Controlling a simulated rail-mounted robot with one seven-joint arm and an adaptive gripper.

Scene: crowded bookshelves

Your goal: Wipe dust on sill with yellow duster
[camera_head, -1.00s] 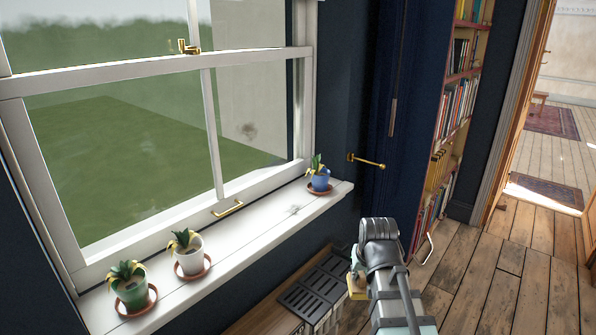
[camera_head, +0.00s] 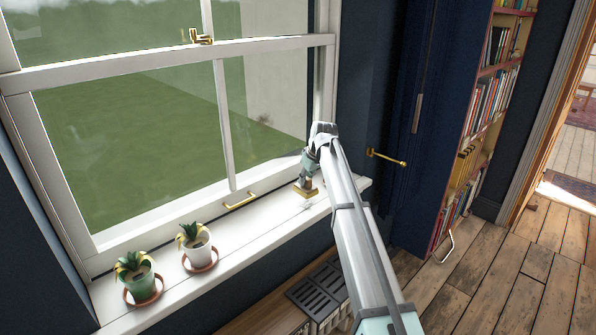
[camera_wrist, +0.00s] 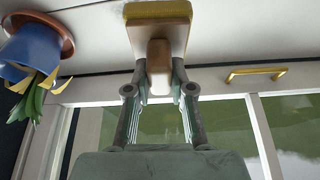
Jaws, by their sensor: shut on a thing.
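The yellow duster (camera_head: 305,192) is a small block with a yellow pad and a wooden grip. My gripper (camera_head: 307,179) is shut on its grip and holds it at the right part of the white window sill (camera_head: 250,216). I cannot tell whether the pad touches the sill. A faint grey dust patch (camera_head: 307,205) lies on the sill just in front of the duster. In the wrist view, my gripper (camera_wrist: 158,76) has its fingers on both sides of the grip of the duster (camera_wrist: 158,22).
A blue pot (camera_wrist: 36,48) on a terracotta saucer is beside the duster in the wrist view; my arm hides it in the head view. A white pot (camera_head: 197,254) and a green pot (camera_head: 143,287) stand on the sill's left. A brass handle (camera_head: 240,201) is on the window frame.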

